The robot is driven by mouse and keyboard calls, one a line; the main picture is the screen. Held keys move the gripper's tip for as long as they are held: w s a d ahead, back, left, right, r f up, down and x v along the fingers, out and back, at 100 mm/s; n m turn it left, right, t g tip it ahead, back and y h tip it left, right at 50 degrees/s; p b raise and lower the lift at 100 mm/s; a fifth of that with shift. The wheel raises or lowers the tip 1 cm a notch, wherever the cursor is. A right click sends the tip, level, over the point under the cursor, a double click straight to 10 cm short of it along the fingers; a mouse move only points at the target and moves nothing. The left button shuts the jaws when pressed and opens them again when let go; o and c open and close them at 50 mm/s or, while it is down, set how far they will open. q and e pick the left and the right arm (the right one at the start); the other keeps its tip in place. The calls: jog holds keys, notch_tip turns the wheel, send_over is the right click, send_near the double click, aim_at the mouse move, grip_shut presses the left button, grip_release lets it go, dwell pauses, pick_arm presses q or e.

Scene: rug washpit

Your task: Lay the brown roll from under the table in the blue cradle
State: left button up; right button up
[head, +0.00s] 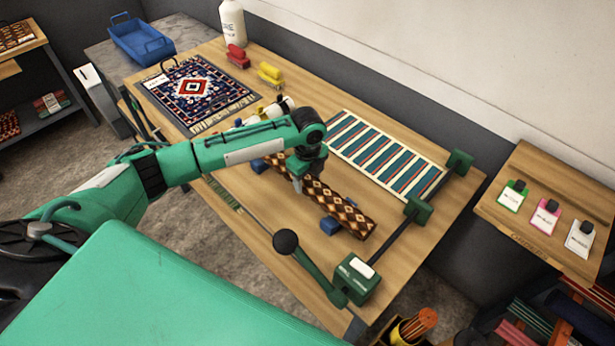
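The brown roll (335,203), patterned with dark and cream diamonds, lies lengthwise on the wooden table (415,245). Blue blocks of the cradle show by it: one at its far left end (259,166) and one at its near side (329,226). The roll appears to rest on or against them; the exact contact is hidden. My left gripper (298,183) points down at the roll's middle-left part, its fingertips at or just against the roll. The arm and wrist hide part of the roll, and the finger gap does not show. My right gripper is out of view.
A dark patterned rug (190,90) and a striped rug (385,155) lie on the table. A green clamp bar with a black-knobbed lever (286,241) stands at the right end. Red (237,56) and yellow (270,74) brushes and a white bottle (232,22) stand at the back.

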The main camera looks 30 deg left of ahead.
aim_at(308, 177)
pick_arm(q)
jog(key=o, duration=0.4)
jog(key=shift+r, duration=0.1)
notch_tip(308, 177, up, 12)
jog(key=b, duration=0.3)
jog(key=shift+s, duration=0.1)
dwell(0.4)
